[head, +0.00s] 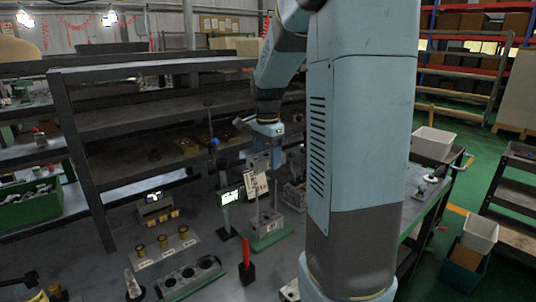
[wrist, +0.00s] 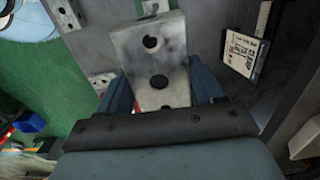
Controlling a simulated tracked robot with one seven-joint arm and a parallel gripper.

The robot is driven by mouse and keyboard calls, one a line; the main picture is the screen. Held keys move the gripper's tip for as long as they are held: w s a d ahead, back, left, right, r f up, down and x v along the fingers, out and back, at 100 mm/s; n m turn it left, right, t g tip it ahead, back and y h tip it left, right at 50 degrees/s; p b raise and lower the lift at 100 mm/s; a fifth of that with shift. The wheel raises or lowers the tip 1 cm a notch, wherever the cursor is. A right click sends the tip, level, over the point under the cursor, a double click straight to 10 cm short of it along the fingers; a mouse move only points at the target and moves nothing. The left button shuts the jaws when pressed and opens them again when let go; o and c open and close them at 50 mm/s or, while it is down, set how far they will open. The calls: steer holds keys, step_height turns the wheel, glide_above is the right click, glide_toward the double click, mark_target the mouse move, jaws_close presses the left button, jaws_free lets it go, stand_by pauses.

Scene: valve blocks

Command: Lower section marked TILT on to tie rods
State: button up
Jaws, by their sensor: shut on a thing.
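My gripper (head: 268,147) hangs from the arm above the workbench in the head view. In the wrist view its two blue fingers (wrist: 162,88) are shut on the sides of a grey metal section (wrist: 158,62). The section has two dark round holes, and no TILT marking is readable on it. In the head view a grey block stands on a green base (head: 267,238) below the gripper. The section is above this base; I cannot tell the exact gap.
A small lit display (head: 229,197) on a stand is left of the green base. A red-handled tool (head: 246,252) stands in front. A tray with round holes (head: 190,278) and yellow-topped parts (head: 163,243) lie farther left. Shelving (head: 150,125) rises behind.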

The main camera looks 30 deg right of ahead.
steer(key=shift+f, duration=2.45)
steer(key=shift+f, duration=5.15)
